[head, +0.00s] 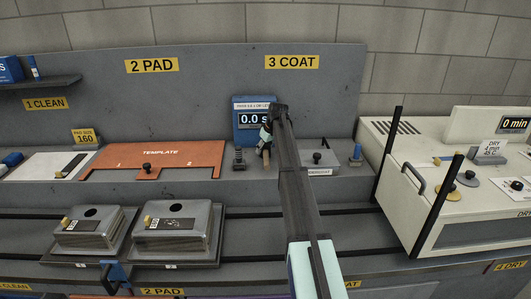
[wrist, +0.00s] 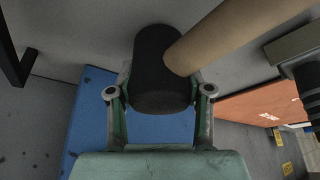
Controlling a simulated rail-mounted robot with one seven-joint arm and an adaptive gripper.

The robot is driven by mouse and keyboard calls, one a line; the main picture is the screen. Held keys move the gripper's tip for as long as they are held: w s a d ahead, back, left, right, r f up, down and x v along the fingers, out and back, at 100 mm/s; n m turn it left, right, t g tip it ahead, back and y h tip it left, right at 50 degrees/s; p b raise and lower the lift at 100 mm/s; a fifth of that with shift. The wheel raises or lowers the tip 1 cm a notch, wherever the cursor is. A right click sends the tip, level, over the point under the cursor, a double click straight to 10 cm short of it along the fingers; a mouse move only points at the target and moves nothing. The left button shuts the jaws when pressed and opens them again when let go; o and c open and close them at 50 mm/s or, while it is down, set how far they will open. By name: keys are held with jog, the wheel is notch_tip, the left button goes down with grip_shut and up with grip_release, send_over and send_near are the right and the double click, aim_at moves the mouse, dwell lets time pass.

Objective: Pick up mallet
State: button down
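The mallet has a black cylindrical head (wrist: 158,85) and a tan wooden handle (wrist: 235,35) that runs to the upper right in the wrist view. My gripper (wrist: 161,78) has one green finger on each side of the black head, with no clear gap on either side, so it looks shut on the head. The fingertips are partly hidden by the head. In the head view my gripper (head: 265,137) is small, in front of the blue timer box (head: 243,106). The tan handle (head: 266,157) shows just below it; my arm hides much of the mallet.
An orange template plate (head: 160,158) lies to the left, with a dark bolt-like post (head: 239,160) near the gripper. A grey block with a knob (head: 320,163) stands on the right. The cream dryer (head: 445,180) has tall black bars. Two metal blocks (head: 175,235) sit lower left.

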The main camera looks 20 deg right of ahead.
jog(key=shift+w+r, duration=0.1)
jog(key=shift+r, duration=0.05)
jog(key=shift+r, duration=0.3)
notch_tip(320, 180, up, 19)
jog(key=b, duration=0.5)
jog(key=c, duration=1.2)
grip_release()
jog(key=shift+c, duration=1.5)
